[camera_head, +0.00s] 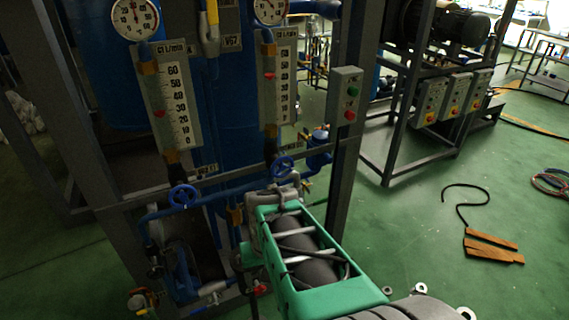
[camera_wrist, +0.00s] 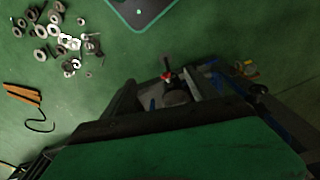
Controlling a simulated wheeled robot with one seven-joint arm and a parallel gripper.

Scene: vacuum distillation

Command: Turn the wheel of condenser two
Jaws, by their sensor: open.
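Two blue handwheels are on the pipework of the dark frame in the head view, the left wheel (camera_head: 183,196) and the right wheel (camera_head: 283,166). Which one belongs to condenser two is not readable. Each is below a scale panel, the left panel (camera_head: 177,105) and the right panel (camera_head: 280,85). My green arm reaches up from the bottom, and its grey end part overlaps the area just below the right wheel. My gripper's fingers cannot be made out in either view. No contact with a wheel shows. The wrist view looks down at the floor and the frame's lower pipework.
A grey button box (camera_head: 345,95) is on the post right of the right wheel. Posts and blue pipes crowd the wheels. A cable and orange-brown pieces (camera_head: 493,247) lie on the open green floor at right. Several loose rings (camera_wrist: 45,28) lie on the floor.

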